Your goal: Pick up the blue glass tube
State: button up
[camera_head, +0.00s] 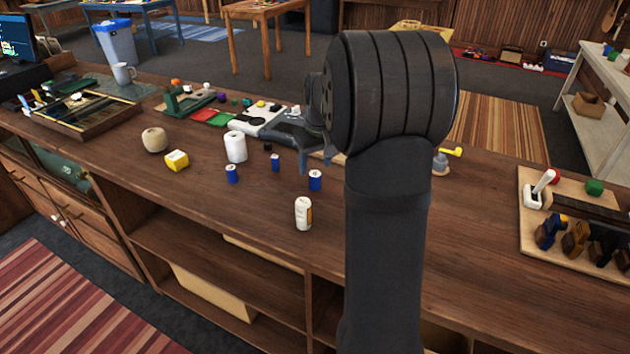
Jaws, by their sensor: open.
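Three small blue cylinders stand upright on the wooden counter: a left one (231,174), a middle one (275,162) and a right one (315,180). I cannot tell at this size which of them is the blue glass tube. My gripper (312,160) is open, with its fingers pointing down over the counter. In the picture it lies just above the right blue cylinder and to the right of the middle one. I see nothing between the fingers. My arm hides part of the counter to the right.
A wooden board with tools (530,225) is at the right. The counter's front left is clear.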

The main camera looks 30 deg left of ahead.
aim_at(315, 174)
jog(key=shift+w+a+f, duration=0.15)
jog(key=shift+f, duration=1.4)
jog(key=shift+w+a+f, duration=0.1)
jog(key=shift+w+f, duration=0.05)
jog(key=shift+f, duration=1.35)
jog(key=c, duration=1.1)
